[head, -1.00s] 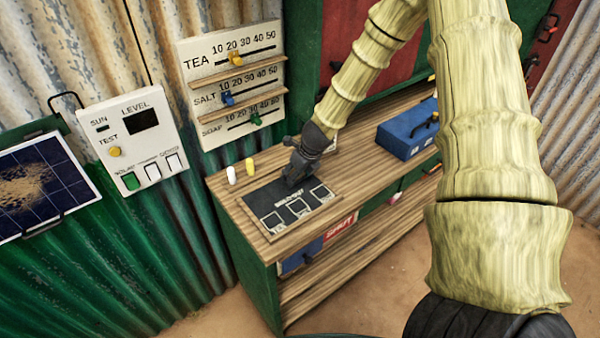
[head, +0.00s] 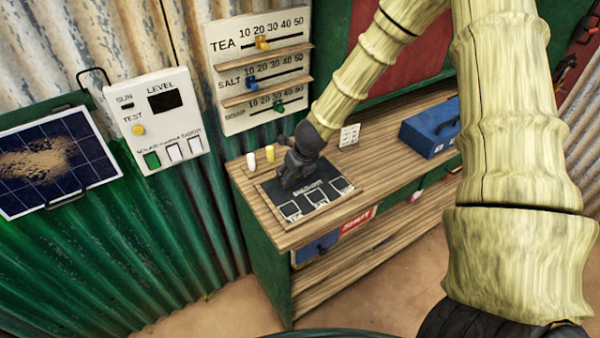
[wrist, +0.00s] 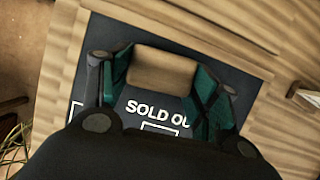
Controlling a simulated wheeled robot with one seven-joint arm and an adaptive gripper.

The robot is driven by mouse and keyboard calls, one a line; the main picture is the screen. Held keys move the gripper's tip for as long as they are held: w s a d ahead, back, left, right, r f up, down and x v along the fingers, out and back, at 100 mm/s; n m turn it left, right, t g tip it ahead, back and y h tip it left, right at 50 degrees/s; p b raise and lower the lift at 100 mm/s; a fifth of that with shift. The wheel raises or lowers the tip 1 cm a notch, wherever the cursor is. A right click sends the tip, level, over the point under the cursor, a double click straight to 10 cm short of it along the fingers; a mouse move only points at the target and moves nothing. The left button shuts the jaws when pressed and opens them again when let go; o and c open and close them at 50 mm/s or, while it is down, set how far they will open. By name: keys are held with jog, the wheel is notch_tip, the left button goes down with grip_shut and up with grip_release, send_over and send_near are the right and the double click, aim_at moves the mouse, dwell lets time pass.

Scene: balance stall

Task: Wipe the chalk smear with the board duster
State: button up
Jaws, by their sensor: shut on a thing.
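The dark board (head: 318,200) lies flat on the wooden counter, with white "SOLD OUT" lettering and white-outlined boxes along its front; it also shows in the wrist view (wrist: 245,88). My gripper (head: 287,181) is low over the board's left part. In the wrist view its green-sided fingers (wrist: 160,84) are shut on the board duster (wrist: 163,76), a tan block. The duster is over the board beside the lettering; I cannot tell whether it touches. In the head view my gripper hides the duster. I cannot make out the chalk smear in either view; part of the board is covered.
A white (head: 251,161) and a yellow chalk-like piece (head: 269,153) stand behind the board. A small white card (head: 349,135) stands to its right, and a blue box (head: 430,130) farther right. The slider panel (head: 262,70) hangs on the wall behind. Counter between card and box is clear.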

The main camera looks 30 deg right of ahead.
jog(key=shift+a, duration=0.5)
jog(key=shift+a+r+p, duration=0.15)
jog(key=shift+r+p, duration=0.1)
jog(key=shift+p, duration=0.05)
jog(key=shift+r+p, duration=0.45)
jog(key=shift+r, duration=0.5)
notch_tip(320, 180, up, 6)
jog(key=p, duration=0.5)
jog(key=shift+f, duration=0.25)
jog(key=shift+f, duration=0.1)
